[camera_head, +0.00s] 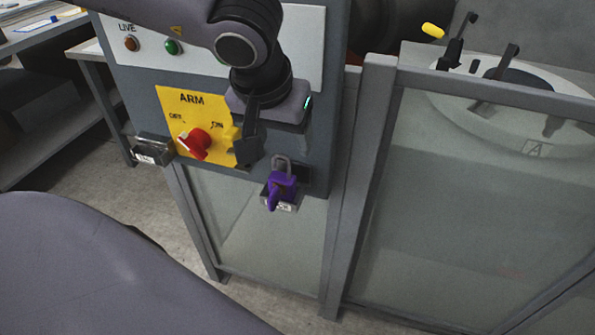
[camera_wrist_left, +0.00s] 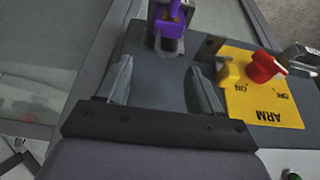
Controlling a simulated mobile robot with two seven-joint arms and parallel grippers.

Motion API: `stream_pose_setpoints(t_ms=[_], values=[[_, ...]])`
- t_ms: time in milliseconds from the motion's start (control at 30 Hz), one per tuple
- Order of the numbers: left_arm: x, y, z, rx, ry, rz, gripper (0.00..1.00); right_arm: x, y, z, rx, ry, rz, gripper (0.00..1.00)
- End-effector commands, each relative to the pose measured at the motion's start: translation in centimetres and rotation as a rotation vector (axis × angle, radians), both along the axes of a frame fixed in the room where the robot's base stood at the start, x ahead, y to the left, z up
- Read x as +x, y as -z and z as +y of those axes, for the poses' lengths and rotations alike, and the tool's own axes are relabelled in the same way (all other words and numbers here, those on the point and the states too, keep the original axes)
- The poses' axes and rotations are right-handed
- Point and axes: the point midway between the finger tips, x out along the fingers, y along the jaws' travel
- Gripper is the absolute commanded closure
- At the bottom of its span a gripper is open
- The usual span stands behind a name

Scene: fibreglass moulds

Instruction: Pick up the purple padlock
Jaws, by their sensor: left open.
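The purple padlock (camera_head: 280,188) sits at the lower right of the grey control panel, in or against a small metal holder, with its grey shackle upward. In the left wrist view the padlock (camera_wrist_left: 168,22) is at the top, beyond the fingertips and roughly between their lines. My left gripper (camera_head: 250,140) is in front of the panel, above and left of the padlock; in the wrist view its two fingers (camera_wrist_left: 160,78) are apart with nothing between them. My right gripper does not show.
A yellow ARM plate (camera_head: 180,105) with a red rotary switch (camera_head: 194,143) is left of the gripper. A metal holder (camera_head: 153,150) juts from the panel's left edge. Framed clear guard panels (camera_head: 480,200) stand to the right. A workbench (camera_head: 88,48) is at far left.

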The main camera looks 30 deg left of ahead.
Motion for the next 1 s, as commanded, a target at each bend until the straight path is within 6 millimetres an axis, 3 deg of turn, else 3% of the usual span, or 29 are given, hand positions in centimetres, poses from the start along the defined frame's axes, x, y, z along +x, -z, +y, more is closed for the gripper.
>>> stream_pose_setpoints(t_ms=[300, 700, 1000], values=[[0.7, 2.2, 0.3, 0.003, 0.002, 0.003, 0.34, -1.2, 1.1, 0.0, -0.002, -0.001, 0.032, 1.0], [2.2, 6.3, 1.2, 0.002, 0.0, 0.002, 0.34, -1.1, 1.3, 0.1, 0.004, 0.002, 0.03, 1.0], [2.4, 6.6, 1.3, 0.002, 0.0, 0.0, 0.34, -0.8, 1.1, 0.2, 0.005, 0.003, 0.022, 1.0]])
